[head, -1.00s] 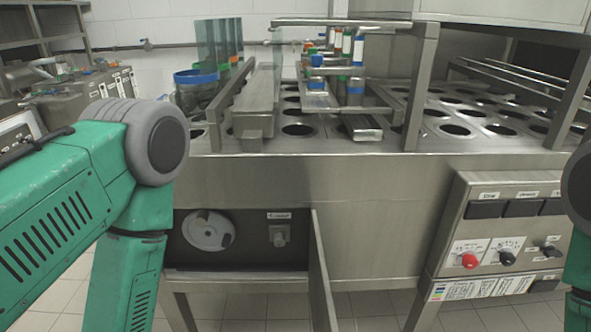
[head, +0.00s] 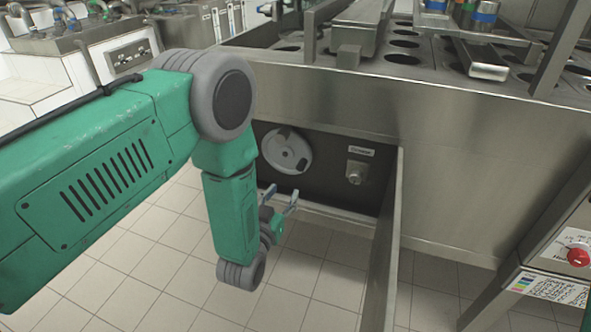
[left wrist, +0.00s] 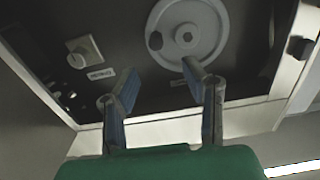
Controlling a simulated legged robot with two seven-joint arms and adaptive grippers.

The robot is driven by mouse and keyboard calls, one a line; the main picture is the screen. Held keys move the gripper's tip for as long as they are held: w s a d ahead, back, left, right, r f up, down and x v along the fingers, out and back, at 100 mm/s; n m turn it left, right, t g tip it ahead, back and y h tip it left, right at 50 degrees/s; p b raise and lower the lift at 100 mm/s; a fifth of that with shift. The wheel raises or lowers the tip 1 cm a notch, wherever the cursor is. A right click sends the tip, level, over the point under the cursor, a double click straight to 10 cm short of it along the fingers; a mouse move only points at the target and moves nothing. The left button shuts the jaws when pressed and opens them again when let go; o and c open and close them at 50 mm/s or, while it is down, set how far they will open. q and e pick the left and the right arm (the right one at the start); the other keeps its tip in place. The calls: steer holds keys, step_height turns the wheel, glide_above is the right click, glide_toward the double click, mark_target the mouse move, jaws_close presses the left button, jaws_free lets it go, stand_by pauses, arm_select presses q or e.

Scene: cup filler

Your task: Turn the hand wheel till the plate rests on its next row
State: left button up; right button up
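The hand wheel (head: 287,151) is a grey disc on the dark back panel of an open compartment low in the machine's front. It also shows in the left wrist view (left wrist: 188,32), at the top, with a hub and a dark round spot. My left gripper (head: 281,193) is open and empty, below and in front of the wheel. In the left wrist view its two fingers (left wrist: 160,82) point toward the panel, apart from the wheel. The plate cannot be told apart in the machine's top. My right gripper is not in view.
A grey knob (head: 356,172) sits under a label, right of the wheel. The open door (head: 384,240) juts out on the compartment's right. The compartment's pale lower edge (head: 335,217) lies near my left gripper. A control panel with a red knob (head: 577,256) is at far right.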

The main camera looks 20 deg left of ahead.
mark_target(302, 169)
arm_select(q)
steer(key=w+b, duration=0.1)
steer(key=w, duration=0.2)
steer(key=w+d+b, duration=0.1)
steer(key=w, duration=0.3)
steer(key=w+b, duration=0.1)
steer(key=w, duration=0.3)
steer(key=shift+d, duration=0.35)
steer(key=shift+w+a, duration=0.2)
steer(key=shift+w, duration=0.05)
steer(key=shift+w+a, duration=0.15)
steer(key=shift+a, duration=0.2)
steer(key=shift+d, duration=0.1)
steer(key=shift+d, duration=0.3)
jaws_close()
